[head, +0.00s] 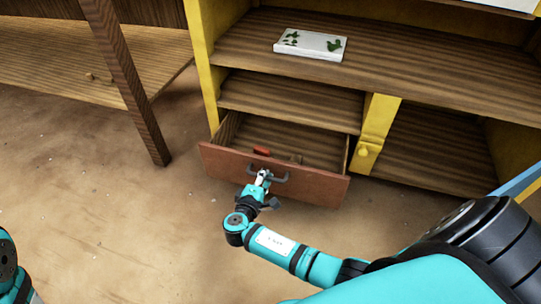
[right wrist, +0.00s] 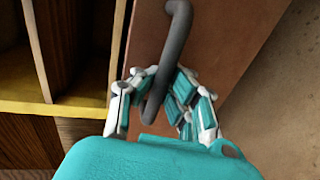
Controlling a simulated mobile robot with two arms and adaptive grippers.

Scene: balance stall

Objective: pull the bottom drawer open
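The bottom drawer (head: 325,188) has a reddish-brown front and stands pulled out of the yellow-framed wooden cabinet, its inside showing. Its dark grey bar handle (head: 281,179) is on the middle of the front. The handle also shows close up in the right wrist view (right wrist: 177,35). My right gripper (head: 263,177) is at the handle, with its fingers shut around the bar; it shows in the right wrist view too (right wrist: 165,84). My left gripper is out of view; only a piece of the left arm shows at the lower left edge.
A small red object (head: 262,151) lies inside the drawer. A white box with green leaf marks (head: 310,44) lies on the shelf above. A yellow post with a knob (head: 374,135) stands right of the drawer. A wooden table leg (head: 130,80) stands at the left. The floor before the drawer is clear.

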